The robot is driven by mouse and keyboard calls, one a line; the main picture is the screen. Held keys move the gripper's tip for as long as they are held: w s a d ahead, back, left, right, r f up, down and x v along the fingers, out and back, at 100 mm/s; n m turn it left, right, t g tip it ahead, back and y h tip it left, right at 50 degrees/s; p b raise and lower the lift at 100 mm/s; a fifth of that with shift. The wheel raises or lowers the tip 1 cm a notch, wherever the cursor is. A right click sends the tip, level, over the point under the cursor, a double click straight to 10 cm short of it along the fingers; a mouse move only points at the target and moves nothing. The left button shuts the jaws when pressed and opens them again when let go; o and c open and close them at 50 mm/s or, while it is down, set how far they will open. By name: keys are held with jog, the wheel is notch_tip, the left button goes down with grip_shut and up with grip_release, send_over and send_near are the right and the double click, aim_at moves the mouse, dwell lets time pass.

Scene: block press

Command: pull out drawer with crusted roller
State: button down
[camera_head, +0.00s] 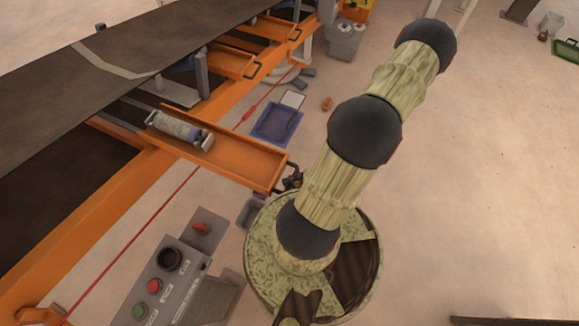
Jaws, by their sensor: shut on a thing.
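An orange drawer (238,163) stands pulled out from the orange frame under the dark belt. A crusted, pale grey roller (180,128) lies in the drawer near its inner end, between metal end brackets. My gripper (290,184) is at the drawer's outer end, shut on the drawer handle (284,190). My arm hides part of the gripper, and the fingers are small and dark, so their exact grip on the handle is hard to see.
Two more orange drawers with dark handles (252,71) sit farther along the frame. A red cord (130,240) runs along the frame. A control box with buttons (165,285) stands at the lower left. A blue tray (277,122) lies on the floor.

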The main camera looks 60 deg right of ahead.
jog(key=c, duration=2)
grip_release()
jog(key=shift+o, duration=0.6)
jog(key=v, duration=1.2)
